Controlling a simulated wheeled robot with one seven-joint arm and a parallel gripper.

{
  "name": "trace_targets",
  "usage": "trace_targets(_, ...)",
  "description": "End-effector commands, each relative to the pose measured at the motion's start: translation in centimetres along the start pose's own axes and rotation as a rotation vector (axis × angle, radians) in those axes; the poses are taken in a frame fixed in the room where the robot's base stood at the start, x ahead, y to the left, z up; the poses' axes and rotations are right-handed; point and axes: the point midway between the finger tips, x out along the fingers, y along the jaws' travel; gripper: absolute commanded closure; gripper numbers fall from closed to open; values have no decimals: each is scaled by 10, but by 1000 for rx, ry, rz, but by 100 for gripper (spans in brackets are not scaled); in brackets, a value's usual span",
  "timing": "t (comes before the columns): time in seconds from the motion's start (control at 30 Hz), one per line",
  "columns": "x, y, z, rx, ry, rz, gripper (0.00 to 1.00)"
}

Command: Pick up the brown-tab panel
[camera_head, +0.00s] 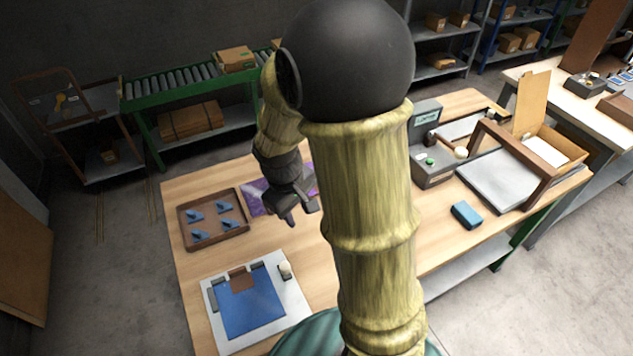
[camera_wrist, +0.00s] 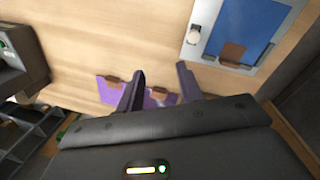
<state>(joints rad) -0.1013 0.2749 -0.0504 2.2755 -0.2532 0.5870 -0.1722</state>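A blue panel (camera_head: 252,308) with a brown tab (camera_head: 241,279) lies on a white plate (camera_head: 292,303) at the table's front left. In the wrist view the blue panel (camera_wrist: 246,28) and its brown tab (camera_wrist: 232,52) show at upper right. A purple sheet (camera_head: 256,198) lies behind it, partly hidden by my gripper. In the wrist view the purple sheet (camera_wrist: 108,92) has brown tabs (camera_wrist: 160,94) and is partly hidden by the fingers. My gripper (camera_head: 300,217) is above the table near the purple sheet. Its fingers (camera_wrist: 161,82) are apart, with nothing seen held.
A brown tray (camera_head: 212,245) with several blue pieces stands left of my gripper. A white knob (camera_head: 285,269) stands on the plate's corner. A grey machine (camera_head: 431,160), a blue block (camera_head: 466,214) and a brown frame (camera_head: 530,160) are at right. Bare wood lies between plate and purple sheet.

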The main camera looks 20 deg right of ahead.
Motion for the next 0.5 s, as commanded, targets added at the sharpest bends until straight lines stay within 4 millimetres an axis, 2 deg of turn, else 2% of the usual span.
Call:
trace_targets(0.03,19,5,-13,-84,-51,24,64)
trace_targets(0.37,95,51,-87,-612,-417,241,64)
trace_targets(0.5,123,66,-122,-807,-593,356,64)
